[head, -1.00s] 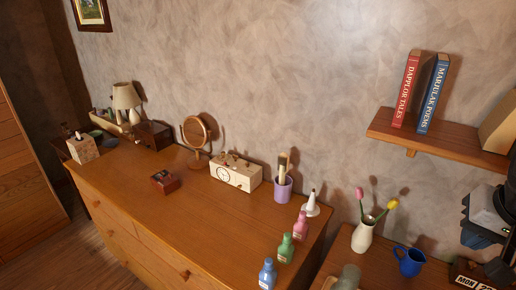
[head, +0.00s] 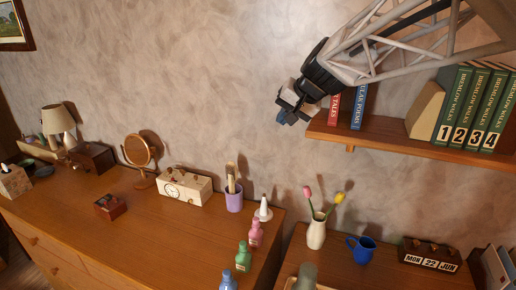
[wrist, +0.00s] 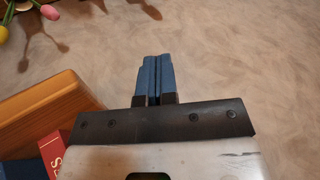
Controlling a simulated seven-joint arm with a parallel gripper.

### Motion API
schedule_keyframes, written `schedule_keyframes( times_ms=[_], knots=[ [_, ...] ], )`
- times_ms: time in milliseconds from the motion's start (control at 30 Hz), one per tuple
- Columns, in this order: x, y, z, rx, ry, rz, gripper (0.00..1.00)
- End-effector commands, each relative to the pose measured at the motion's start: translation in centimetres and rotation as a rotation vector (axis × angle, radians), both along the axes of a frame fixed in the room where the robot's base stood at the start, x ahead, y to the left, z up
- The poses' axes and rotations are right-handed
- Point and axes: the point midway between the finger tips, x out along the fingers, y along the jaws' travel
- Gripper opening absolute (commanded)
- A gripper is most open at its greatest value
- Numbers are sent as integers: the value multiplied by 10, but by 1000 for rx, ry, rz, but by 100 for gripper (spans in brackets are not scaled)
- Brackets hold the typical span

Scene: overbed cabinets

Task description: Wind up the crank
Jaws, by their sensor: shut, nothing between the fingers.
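My gripper (head: 283,118) is high in front of the wall, by the left end of the shelf in the head view. In the wrist view its blue fingers (wrist: 154,78) are pressed together with nothing between them. No crank can be made out clearly. A small red-brown box (head: 110,206) with a dark fitting on top lies on the dresser. A cream box with a clock face (head: 185,188) and small brass-coloured parts on top stands to its right. My gripper is well above and to the right of both, touching neither.
The wall shelf (head: 400,148) holds books close to my gripper; its edge (wrist: 60,105) and a red book (wrist: 52,152) show in the wrist view. A round mirror (head: 138,151), purple cup (head: 234,201), bottles, tulip vase (head: 316,234) and blue mug (head: 362,249) stand below. The dresser's front middle is clear.

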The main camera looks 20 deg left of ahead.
Motion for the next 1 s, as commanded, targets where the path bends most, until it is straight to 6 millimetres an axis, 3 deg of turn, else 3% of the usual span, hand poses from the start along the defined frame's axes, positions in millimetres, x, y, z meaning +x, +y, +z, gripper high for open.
schedule_keyframes(
  times_ms=[33,533,1000],
  knots=[
    [5,15,-5,4,11,16,0],
    [39,142,-57,31,111,166,0],
    [46,267,-123,52,205,306,0]
  ],
)
